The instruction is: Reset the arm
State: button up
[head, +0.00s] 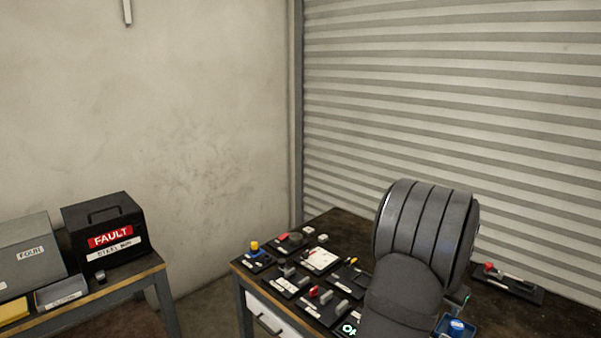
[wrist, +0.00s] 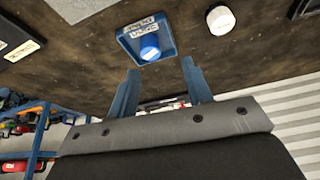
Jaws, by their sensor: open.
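My gripper (wrist: 160,95) shows in the wrist view as two blue fingers spread apart, with nothing between them. A blue tray (wrist: 128,42) with a blue-capped item (wrist: 149,48) in it lies on the dark table beyond the fingertips, apart from them. In the head view my grey arm stands over the right part of the table and hides part of it. The blue tray (head: 441,328) also shows there at the bottom, beside my arm.
The dark table (head: 335,222) holds several black trays of small parts at left and a black tray (head: 512,287) at right. A white round item (wrist: 220,19) lies near the blue tray. A side bench carries a black FAULT box (head: 104,228) and grey bins. A shutter (head: 450,90) stands behind.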

jog(key=w+a+r+n, duration=0.1)
jog(key=w+a+n, duration=0.1)
jog(key=a, duration=1.2)
jog(key=w+a+r+n+t+y, duration=0.1)
jog(key=w+a, duration=0.4)
jog(key=a, duration=1)
jog(key=shift+w+a+n, duration=0.2)
jog(key=shift+w+n, duration=0.1)
jog(key=shift+n, duration=0.5)
jog(key=s+d+f+m, duration=0.1)
jog(key=s+d+m, duration=0.2)
jog(key=d, duration=1.7)
jog(key=shift+s+d+f+g+h, duration=0.15)
jog(key=shift+s+d+g+h, duration=0.05)
jog(key=shift+d+g+h, duration=0.1)
